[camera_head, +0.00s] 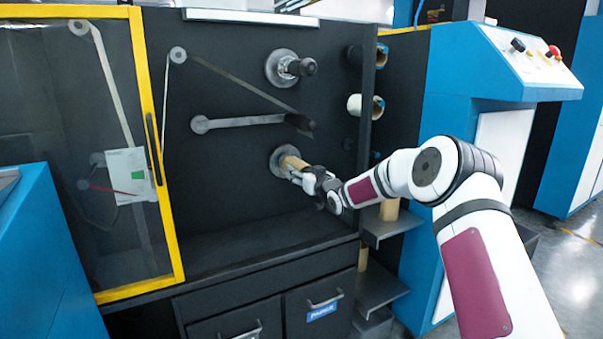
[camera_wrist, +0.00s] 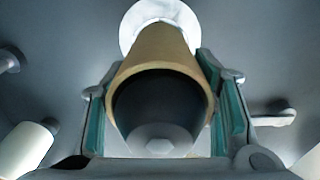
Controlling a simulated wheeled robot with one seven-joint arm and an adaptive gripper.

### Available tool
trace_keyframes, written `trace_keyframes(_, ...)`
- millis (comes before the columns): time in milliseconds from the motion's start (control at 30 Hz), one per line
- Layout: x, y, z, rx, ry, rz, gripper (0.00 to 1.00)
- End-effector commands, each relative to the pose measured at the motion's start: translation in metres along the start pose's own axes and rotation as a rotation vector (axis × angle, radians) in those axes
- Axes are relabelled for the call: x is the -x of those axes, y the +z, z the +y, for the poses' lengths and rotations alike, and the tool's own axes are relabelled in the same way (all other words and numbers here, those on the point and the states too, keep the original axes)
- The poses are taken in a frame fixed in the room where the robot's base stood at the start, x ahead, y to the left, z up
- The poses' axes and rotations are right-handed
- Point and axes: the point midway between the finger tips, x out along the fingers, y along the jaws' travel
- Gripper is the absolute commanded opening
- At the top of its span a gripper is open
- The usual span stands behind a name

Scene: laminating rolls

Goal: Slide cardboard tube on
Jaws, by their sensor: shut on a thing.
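A brown cardboard tube (camera_head: 292,163) is at the lower round mount on the dark machine panel. My gripper (camera_head: 303,175) is shut on the tube from the front right. In the wrist view the tube (camera_wrist: 158,48) points away from me, with its near end open, and a dark spindle with a faceted end shows inside it. The tube is around that spindle. Its far end meets or nearly meets the pale round flange (camera_wrist: 186,18); I cannot tell if they touch. The green-padded fingers (camera_wrist: 165,115) press on both sides of the tube.
Above is another spindle (camera_head: 290,68) with a round flange. A roller arm (camera_head: 240,122) and a strip of web lie up and left. Rolls (camera_head: 366,106) sit on pegs at the right, above shelves (camera_head: 388,228). A yellow-framed clear door (camera_head: 165,200) stands left; a ledge (camera_head: 250,248) runs below.

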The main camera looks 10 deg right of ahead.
Motion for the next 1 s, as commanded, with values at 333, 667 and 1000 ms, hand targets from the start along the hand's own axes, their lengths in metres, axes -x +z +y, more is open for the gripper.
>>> trace_keyframes(333, 0.000, 0.000, 0.000, 0.000, 0.000, 0.000, 0.76)
trace_keyframes(667, 0.003, 0.000, 0.000, 0.000, 0.000, -0.001, 0.76)
trace_keyframes(1000, 0.049, -0.001, 0.001, 0.000, 0.000, -0.002, 0.76)
